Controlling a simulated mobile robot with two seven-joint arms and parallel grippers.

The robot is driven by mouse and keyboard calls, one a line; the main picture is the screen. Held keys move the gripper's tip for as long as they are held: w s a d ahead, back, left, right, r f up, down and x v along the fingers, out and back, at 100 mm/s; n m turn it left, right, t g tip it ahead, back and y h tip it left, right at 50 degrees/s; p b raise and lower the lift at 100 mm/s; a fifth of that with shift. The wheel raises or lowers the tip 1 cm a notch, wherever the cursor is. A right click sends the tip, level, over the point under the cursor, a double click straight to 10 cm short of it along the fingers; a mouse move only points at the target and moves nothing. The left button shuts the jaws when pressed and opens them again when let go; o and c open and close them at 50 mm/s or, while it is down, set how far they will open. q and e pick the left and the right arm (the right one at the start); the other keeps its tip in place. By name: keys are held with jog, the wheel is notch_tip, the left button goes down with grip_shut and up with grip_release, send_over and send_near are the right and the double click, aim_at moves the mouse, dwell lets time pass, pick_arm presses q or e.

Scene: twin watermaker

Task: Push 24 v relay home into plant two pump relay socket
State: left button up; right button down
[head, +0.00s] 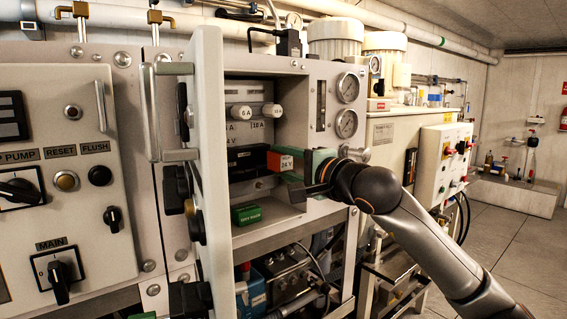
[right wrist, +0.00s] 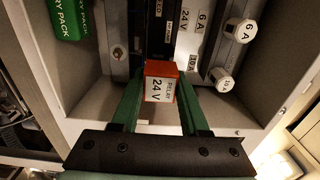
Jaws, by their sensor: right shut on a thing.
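The 24 V relay (head: 285,162) is an orange-red block with a white label. It also shows in the right wrist view (right wrist: 160,82). My right gripper (head: 300,178) is shut on it, with a green finger on each side in the right wrist view (right wrist: 158,104). The relay's far end meets the dark socket block (head: 249,162) inside the open cabinet. In the right wrist view the dark socket strip (right wrist: 156,38) lies directly beyond it. The contact face is hidden, so I cannot tell how deep the relay sits. My left gripper is not in view.
A green pack (head: 247,214) sits on the cabinet floor, below the socket. White fuse knobs marked 6 A (head: 241,114) and 10 A (head: 272,110) are above. The open cabinet door (head: 208,150) stands close on the left. Pressure gauges (head: 346,88) are on the right panel.

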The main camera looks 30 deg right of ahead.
aim_at(271, 158)
dwell(0.4)
dwell(1.0)
jog(key=shift+w, duration=0.85)
jog(key=shift+w+a+p, duration=0.1)
jog(key=shift+w+p, duration=0.3)
jog(key=shift+w, duration=0.15)
jog(key=shift+w+r, duration=0.1)
jog(key=shift+w, duration=0.15)
jog(key=shift+w, duration=0.3)
jog(key=shift+c, duration=1.7)
grip_release()
